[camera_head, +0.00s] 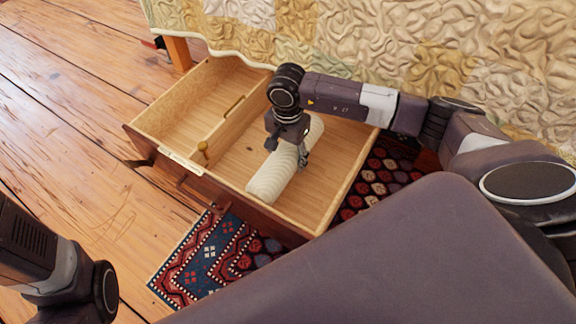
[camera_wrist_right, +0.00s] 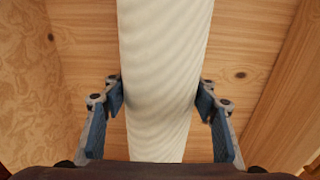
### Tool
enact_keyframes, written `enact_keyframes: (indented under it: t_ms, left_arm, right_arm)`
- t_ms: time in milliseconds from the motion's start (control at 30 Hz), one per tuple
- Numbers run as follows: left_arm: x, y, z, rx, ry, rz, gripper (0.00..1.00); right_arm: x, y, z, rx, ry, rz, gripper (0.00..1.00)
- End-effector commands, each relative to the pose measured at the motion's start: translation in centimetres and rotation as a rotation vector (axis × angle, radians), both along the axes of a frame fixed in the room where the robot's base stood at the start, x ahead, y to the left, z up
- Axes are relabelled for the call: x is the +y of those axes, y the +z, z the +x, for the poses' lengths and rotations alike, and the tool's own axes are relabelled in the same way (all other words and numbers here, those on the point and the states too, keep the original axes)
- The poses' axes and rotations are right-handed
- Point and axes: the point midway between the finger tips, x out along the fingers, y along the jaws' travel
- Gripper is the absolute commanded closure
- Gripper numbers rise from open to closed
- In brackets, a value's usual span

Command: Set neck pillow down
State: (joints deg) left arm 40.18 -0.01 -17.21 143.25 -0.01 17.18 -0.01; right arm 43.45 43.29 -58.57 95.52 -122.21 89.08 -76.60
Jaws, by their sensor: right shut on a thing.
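The neck pillow, a cream ribbed roll (camera_head: 272,178), is in the right compartment of the open wooden drawer (camera_head: 322,221). My right gripper (camera_head: 289,157) comes down over it from above, with its fingers around the roll. In the right wrist view the pillow (camera_wrist_right: 165,75) runs up the middle between the two blue-padded fingers of my gripper (camera_wrist_right: 161,100), which are shut on it. The drawer's wooden floor shows on both sides of it; I cannot tell whether the pillow touches that floor. My left gripper is outside the views; only part of my left arm shows at lower left.
A wooden divider (camera_head: 222,132) with a small knob splits the drawer; the left compartment (camera_head: 190,103) looks empty. A quilted bedspread (camera_head: 420,60) hangs behind the drawer. A patterned rug (camera_head: 205,262) lies beneath, and bare plank floor (camera_head: 70,110) is at left.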

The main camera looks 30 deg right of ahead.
Motion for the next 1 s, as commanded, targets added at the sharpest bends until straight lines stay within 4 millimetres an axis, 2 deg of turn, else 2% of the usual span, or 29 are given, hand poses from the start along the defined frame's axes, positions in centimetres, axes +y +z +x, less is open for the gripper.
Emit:
enact_keyframes:
  t_ms: [300, 700, 733, 867, 1000]
  left_arm:
    - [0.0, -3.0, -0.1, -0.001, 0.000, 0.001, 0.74]
    - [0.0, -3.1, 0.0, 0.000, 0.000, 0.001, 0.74]
    - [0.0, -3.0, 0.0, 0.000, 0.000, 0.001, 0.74]
    - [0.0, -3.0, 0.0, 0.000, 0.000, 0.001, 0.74]
    - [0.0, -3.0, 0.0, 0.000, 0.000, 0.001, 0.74]
  right_arm:
    - [0.5, -3.7, -0.2, 0.000, 0.011, 0.002, 0.80]
    - [0.5, -4.0, -0.2, 0.000, 0.012, 0.001, 0.80]
    - [0.4, -3.9, -0.3, 0.000, 0.012, 0.001, 0.43]
    - [0.4, -3.9, -0.3, 0.000, 0.012, 0.001, 0.29]
    - [0.4, -3.9, -0.3, 0.001, 0.012, 0.000, 0.29]
